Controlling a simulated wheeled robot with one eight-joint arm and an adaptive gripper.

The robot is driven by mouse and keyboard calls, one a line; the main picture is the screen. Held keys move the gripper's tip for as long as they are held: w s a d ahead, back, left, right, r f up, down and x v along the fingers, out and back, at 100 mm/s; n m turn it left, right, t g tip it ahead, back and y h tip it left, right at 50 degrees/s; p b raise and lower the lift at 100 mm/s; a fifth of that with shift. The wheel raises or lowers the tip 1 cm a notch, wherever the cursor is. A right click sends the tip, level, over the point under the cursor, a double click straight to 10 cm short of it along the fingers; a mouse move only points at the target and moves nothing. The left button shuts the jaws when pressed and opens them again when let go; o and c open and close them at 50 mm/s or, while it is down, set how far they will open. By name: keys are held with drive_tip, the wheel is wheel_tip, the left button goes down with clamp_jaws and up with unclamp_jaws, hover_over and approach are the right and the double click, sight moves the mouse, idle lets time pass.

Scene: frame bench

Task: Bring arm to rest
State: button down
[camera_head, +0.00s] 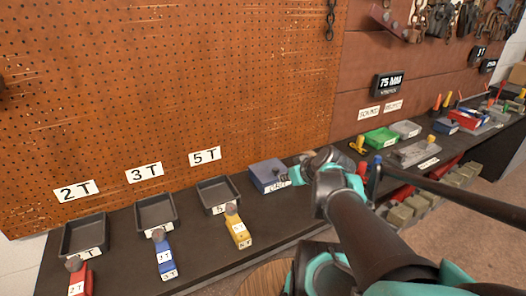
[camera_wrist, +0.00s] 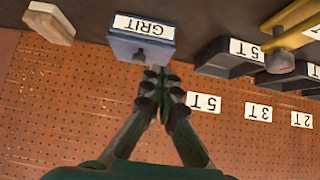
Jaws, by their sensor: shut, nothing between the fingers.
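My gripper (camera_wrist: 160,78) is shut and empty in the wrist view, with its fingertips close together. Its tips overlap the near edge of a blue box labelled GRIT (camera_wrist: 140,47); I cannot tell whether they touch it. In the head view the gripper (camera_head: 286,179) is small and dark, beside the blue GRIT box (camera_head: 267,172). My arm reaches in from the lower right, across the bench, with its wrist bent over the bench.
Black trays labelled 2T, 3T and 5T (camera_head: 218,190) stand on the dark bench left of the box. Red, blue and yellow (camera_head: 238,231) labelled pieces lie before them. A green box (camera_head: 381,138) and grey trays stand right. A pegboard (camera_head: 170,80) rises behind.

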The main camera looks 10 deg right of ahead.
drive_tip(key=s+f+m+g+h, duration=0.1)
drive_tip(key=f, duration=0.2)
drive_tip(key=s+f+m+g, duration=0.1)
drive_tip(key=s+f+g, duration=0.1)
drive_tip(key=f, duration=0.1)
drive_tip(key=s+f+m+g+h, duration=0.1)
drive_tip(key=s+f, duration=0.1)
drive_tip(key=f, duration=0.1)
drive_tip(key=shift+a+f+g+h, duration=0.1)
drive_tip(key=shift+f+g+h, duration=0.2)
drive_tip(key=shift+g, duration=0.1)
drive_tip(key=shift+s+f+m, duration=0.15)
drive_tip(key=shift+f+m, duration=0.15)
idle(0.4)
